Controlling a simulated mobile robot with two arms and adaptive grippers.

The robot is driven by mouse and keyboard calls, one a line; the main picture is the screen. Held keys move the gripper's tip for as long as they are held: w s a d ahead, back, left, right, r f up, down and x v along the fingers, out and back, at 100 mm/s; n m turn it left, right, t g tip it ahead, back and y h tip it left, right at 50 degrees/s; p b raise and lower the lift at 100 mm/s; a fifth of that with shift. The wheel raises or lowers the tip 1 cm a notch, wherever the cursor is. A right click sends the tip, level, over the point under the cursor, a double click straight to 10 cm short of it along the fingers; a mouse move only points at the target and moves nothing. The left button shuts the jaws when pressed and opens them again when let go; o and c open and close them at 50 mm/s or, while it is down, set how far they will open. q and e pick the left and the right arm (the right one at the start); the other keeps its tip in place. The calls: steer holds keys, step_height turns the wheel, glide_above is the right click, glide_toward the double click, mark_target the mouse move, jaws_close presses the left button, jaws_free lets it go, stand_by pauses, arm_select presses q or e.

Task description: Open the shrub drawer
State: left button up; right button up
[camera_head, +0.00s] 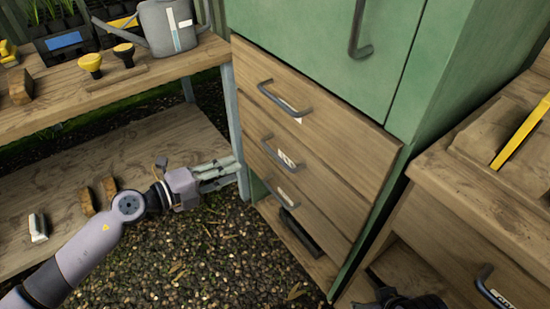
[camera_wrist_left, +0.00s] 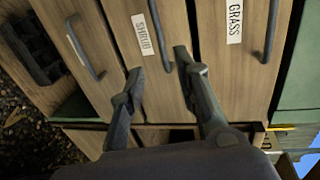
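The shrub drawer (camera_wrist_left: 122,25) is the middle drawer of the wooden drawer stack, its label (camera_wrist_left: 143,34) readable in the left wrist view. It looks shut, flush with its neighbours. Its dark bar handle (camera_head: 280,152) also shows in the left wrist view (camera_wrist_left: 160,35), in line with the gap between my fingertips. My left gripper (camera_head: 230,172) is open and empty, in front of the drawers' left side and apart from the handle in the head view. Its spread fingers show in the left wrist view (camera_wrist_left: 158,66). A dark part of my right gripper (camera_head: 408,298) shows at the bottom right.
The grass drawer (camera_wrist_left: 240,60) is above, another drawer (camera_head: 285,193) below. An open shelf with a dark tray (camera_head: 300,233) is at the bottom. A wooden bench (camera_head: 115,95) with its blue-grey leg (camera_head: 238,125) stands left, another bench (camera_head: 450,190) right. Gravel (camera_head: 210,250) lies clear in front.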

mark_target(275, 155)
arm_select(q)
steer(key=b+x, duration=0.2)
steer(key=x, duration=1.2)
steer(key=shift+w+d, duration=0.1)
steer(key=shift+w, duration=0.1)
arm_select(e)
steer(key=shift+w+a+f+t, duration=0.2)
steer(key=shift+w+f+t, duration=0.15)
steer(key=shift+w, duration=0.3)
steer(key=shift+w+a+f+t, duration=0.15)
steer(key=shift+w+f+t, duration=0.15)
steer(key=shift+w, duration=0.3)
arm_select(q)
steer(key=shift+c, duration=0.5)
jaws_close()
steer(key=shift+f, duration=0.1)
